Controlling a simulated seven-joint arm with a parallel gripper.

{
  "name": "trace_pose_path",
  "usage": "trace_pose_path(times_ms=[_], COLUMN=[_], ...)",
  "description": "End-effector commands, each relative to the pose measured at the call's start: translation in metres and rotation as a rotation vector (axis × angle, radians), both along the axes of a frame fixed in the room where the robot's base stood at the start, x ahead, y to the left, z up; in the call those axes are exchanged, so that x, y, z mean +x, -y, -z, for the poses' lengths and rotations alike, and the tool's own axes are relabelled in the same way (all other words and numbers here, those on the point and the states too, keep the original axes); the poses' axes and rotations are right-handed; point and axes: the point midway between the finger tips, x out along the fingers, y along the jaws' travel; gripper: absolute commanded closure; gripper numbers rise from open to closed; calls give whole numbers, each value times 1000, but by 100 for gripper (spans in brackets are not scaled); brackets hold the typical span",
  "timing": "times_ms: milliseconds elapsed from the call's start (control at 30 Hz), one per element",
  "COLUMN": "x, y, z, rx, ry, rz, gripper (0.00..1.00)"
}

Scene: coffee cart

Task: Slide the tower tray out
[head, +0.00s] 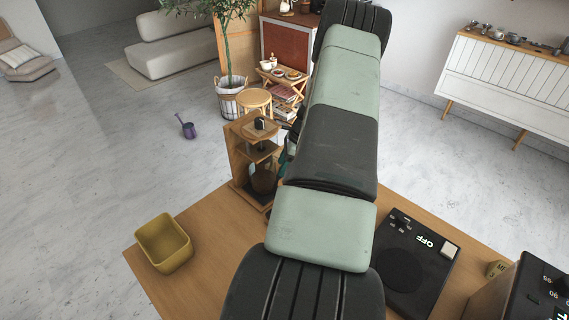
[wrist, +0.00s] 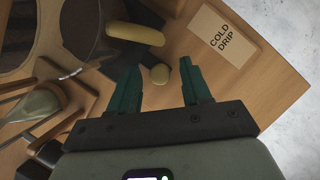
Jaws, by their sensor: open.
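The wooden tower (head: 238,155) stands on the left back part of the wooden counter, with a glass vessel (head: 263,180) low inside it. A small round yellowish knob (wrist: 160,74) shows between the fingertips, and nothing is held. A pale yellow bar (wrist: 137,33) lies just beyond the fingers. I cannot tell which of these belongs to the tray. In the head view my arm hides most of my gripper and the tower's right side.
A mustard bin (head: 163,243) stands at the counter's left edge.

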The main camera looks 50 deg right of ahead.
Motion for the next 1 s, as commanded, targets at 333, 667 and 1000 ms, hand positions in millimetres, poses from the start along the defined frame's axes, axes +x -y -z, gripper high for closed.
trace_pose_path(times_ms=[333,667,1000], x=[0,0,0], y=[0,4,71], z=[0,0,1], rx=[0,0,-3], ry=[0,-1,0], rz=[0,1,2], gripper=[100,100,100])
